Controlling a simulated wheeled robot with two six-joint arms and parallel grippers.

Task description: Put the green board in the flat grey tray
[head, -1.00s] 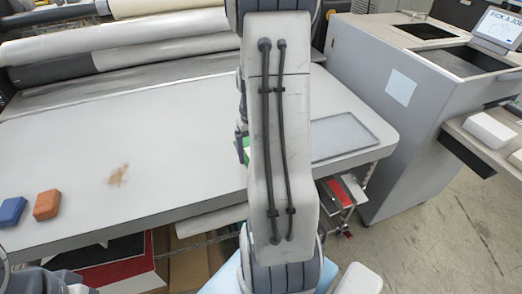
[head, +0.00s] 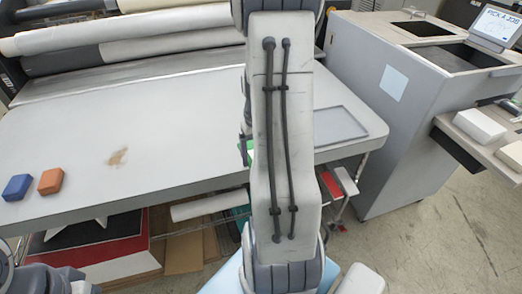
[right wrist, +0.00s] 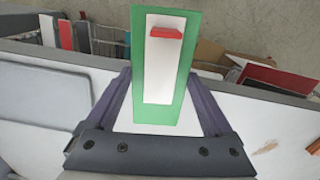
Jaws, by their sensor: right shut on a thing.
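The green board (right wrist: 155,114) shows in the right wrist view, with a white panel and a small red piece on its face. My right gripper (right wrist: 158,76) is shut on it, one finger at each side, and holds it over the table. In the head view my right arm hides most of the gripper, and only a sliver of green (head: 250,151) shows beside the arm. My left gripper is not in view.
The light table (head: 180,130) has a blue block (head: 17,187) and an orange block (head: 50,181) at its left front. A grey cabinet (head: 400,130) stands to the right. Rolls lie along the back. Boards and boxes are stored underneath.

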